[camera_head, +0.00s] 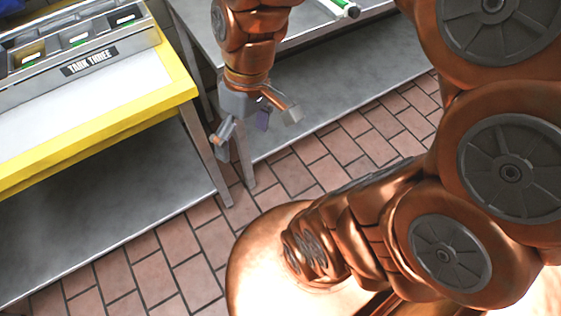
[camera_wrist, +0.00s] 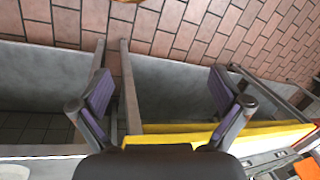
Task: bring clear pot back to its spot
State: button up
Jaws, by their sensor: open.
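My gripper (camera_head: 254,128) hangs from my copper arm at the top middle of the head view, over the gap between two metal tables. It is open and empty. In the wrist view my gripper (camera_wrist: 158,98) shows its two purple-padded fingers wide apart, with table legs, lower shelves and floor behind them. I see no clear pot in either view.
A yellow-edged table (camera_head: 100,145) labelled TASK THREE stands at the left, with bins (camera_head: 70,42) at its back. A second metal table (camera_head: 300,32) stands behind my gripper, with a green-and-white item (camera_head: 340,8) on it. Brick-tiled floor (camera_head: 330,150) lies open between.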

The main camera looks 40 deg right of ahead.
jog(key=s+d+f+m+h, duration=0.2)
jog(key=s+m, duration=0.1)
jog(key=s, duration=0.4)
jog(key=shift+s+d+f+g+h, duration=0.15)
jog(key=shift+s+d+g+h, duration=0.15)
jog(key=shift+s+g, duration=0.1)
notch_tip(320, 180, up, 9)
jog(key=p, duration=0.8)
jog(key=shift+f+p, duration=0.2)
jog(key=shift+p, duration=0.1)
